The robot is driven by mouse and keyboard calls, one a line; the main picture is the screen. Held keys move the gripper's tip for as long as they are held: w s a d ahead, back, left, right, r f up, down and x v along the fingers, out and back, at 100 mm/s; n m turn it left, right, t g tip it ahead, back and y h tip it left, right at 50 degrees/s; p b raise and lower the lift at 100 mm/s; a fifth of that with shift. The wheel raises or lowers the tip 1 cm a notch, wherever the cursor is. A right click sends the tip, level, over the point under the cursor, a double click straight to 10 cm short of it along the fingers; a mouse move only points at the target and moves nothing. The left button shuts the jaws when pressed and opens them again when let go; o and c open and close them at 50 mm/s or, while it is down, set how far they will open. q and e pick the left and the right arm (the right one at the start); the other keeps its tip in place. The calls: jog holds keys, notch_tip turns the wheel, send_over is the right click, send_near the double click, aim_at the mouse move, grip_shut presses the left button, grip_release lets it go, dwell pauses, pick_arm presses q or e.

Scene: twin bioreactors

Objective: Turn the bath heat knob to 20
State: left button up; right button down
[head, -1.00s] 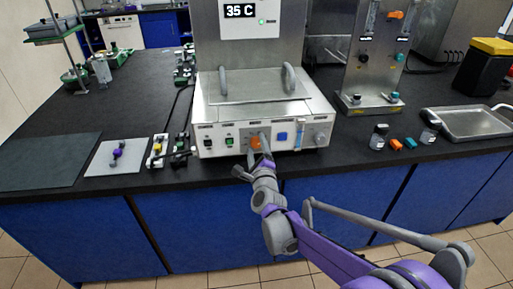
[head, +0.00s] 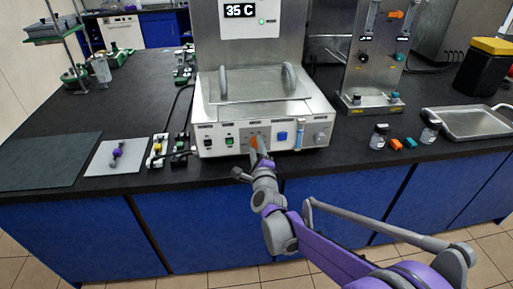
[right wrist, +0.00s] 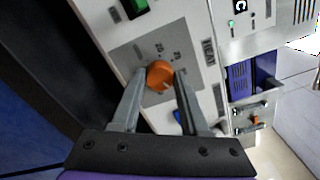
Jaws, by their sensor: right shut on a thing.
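The bath heat knob is the orange knob (head: 254,141) on the front panel of the silver bath unit (head: 222,108). It also shows in the right wrist view (right wrist: 160,75), with dial marks around it that are too small to read surely. My right gripper (head: 258,152) is at the knob, its two fingers on either side of it, shut on it; it also shows in the right wrist view (right wrist: 157,85). The display (head: 240,11) above the bath reads 35 C. My left gripper is not in view.
Small bottles (head: 379,136) and a metal tray (head: 470,122) stand to the right. A grey mat (head: 45,160) and white pad (head: 117,158) lie to the left.

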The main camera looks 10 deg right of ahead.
jog(key=n+b, duration=0.1)
jog(key=n, duration=0.5)
jog(key=shift+f+n, duration=0.1)
jog(key=shift+n, duration=0.3)
jog(key=n+b, duration=0.1)
jog(key=n, duration=0.5)
jog(key=n+b, duration=0.1)
jog(key=n, duration=0.5)
jog(key=shift+f+n, duration=0.1)
jog(key=shift+n, duration=0.3)
jog(key=n, duration=0.6)
jog(key=shift+d+b, duration=0.1)
jog(key=shift+b, duration=0.25)
jog(key=shift+c, duration=2.1)
grip_release()
